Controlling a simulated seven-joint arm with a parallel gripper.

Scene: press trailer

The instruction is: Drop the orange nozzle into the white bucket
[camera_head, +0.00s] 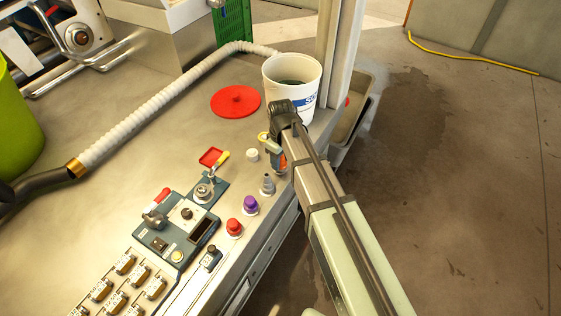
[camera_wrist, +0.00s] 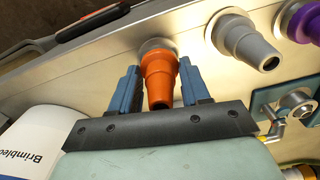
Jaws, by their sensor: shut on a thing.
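The orange nozzle (camera_wrist: 158,78) is between the two blue fingers of my gripper (camera_wrist: 160,90) in the wrist view, with a grey round base showing behind it. My gripper (camera_head: 276,155) is shut on the nozzle; in the head view only a little orange (camera_head: 282,161) shows, the arm hiding the rest. I cannot tell whether the nozzle is clear of the base. The white bucket (camera_head: 303,104) stands upright at the table's far right corner, beyond my gripper, its open top showing a dark inside.
A grey nozzle (camera_head: 267,185), a purple nozzle (camera_head: 250,204) and a red nozzle (camera_head: 234,227) stand in a row nearer along the table edge. A red lid (camera_head: 236,101) lies left of the bucket. A ribbed white hose (camera_head: 165,101) crosses the table. A post (camera_head: 342,60) rises beside the bucket.

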